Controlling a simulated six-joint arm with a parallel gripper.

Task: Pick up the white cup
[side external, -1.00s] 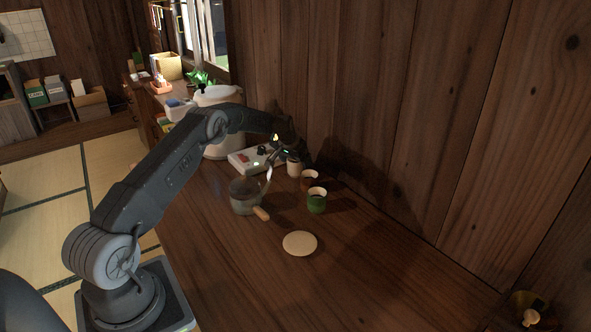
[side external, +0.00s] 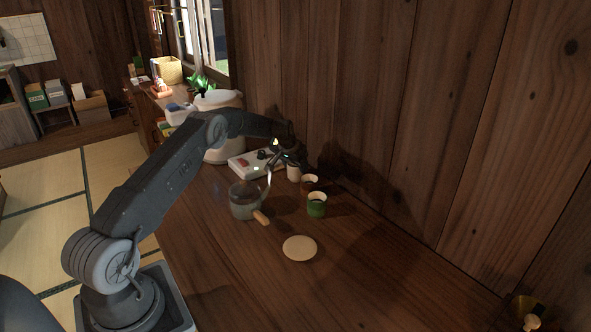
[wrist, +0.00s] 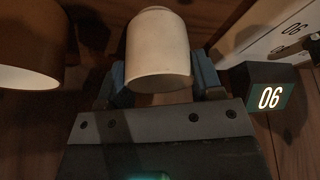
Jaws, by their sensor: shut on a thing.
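The white cup (wrist: 158,48) is between the two fingers of my gripper (wrist: 160,82) in the wrist view, with a finger against each side. My gripper is shut on it. In the side view the pale cup (side external: 293,172) is small and upright at the back of the wooden counter, close to the wall. My gripper (side external: 287,158) is at the cup there, and dark arm parts partly cover the cup's top. Whether its base touches the counter cannot be told.
A brown cup (side external: 310,181) and a green cup (side external: 317,205) stand just right. A pot (side external: 243,205) with a wooden handle and a round tan disc (side external: 300,248) are nearer. A white box (side external: 247,164) is left.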

